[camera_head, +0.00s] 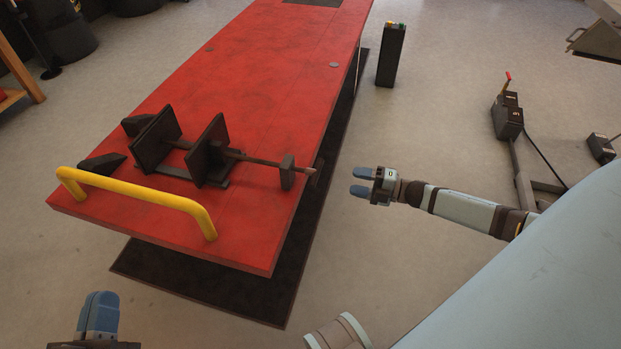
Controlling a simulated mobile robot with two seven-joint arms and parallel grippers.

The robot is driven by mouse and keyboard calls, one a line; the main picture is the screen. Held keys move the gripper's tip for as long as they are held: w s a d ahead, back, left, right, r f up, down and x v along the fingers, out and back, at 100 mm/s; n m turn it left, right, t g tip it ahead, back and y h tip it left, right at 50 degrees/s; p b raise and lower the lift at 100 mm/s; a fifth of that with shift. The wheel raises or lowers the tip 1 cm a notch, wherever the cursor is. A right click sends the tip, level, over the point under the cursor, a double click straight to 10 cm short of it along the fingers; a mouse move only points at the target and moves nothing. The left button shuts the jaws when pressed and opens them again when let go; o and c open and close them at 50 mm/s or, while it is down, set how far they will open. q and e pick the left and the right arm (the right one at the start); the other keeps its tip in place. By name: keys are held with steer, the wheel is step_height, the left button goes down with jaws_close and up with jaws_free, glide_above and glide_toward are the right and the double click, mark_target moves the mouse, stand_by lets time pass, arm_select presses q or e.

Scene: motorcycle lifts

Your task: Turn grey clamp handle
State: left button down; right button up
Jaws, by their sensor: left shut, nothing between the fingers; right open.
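A dark wheel clamp with two upright plates (207,150) is mounted on the red lift table near its front end. A thin screw rod (252,160) runs right from the plates through a small upright block (287,172). The greyish clamp handle (312,177) is at the rod's outer end, by the table's right edge; it is small, and its exact shape is hard to tell. My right gripper (361,182) is open and empty, a little right of the handle and apart from it. My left gripper (99,314) is shut and empty at the lower left, in front of the table.
The red lift table (265,85) has a yellow bar (137,199) across its front end. A dark control box (391,54) stands on the floor beyond its right side. A black-and-grey lift stand (508,116) is at the right.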

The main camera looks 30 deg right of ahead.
mark_target(314, 171)
arm_select(q)
steer(key=f+b, duration=0.1)
steer(key=f+g+b, duration=0.1)
steer(key=f, duration=0.1)
steer(key=f+g+b, duration=0.1)
steer(key=f, duration=0.1)
steer(key=shift+w+d, duration=0.1)
steer(key=shift+d, duration=0.15)
arm_select(e)
steer(key=x, duration=1.2)
steer(key=shift+w+a, duration=0.25)
steer(key=shift+c, duration=0.4)
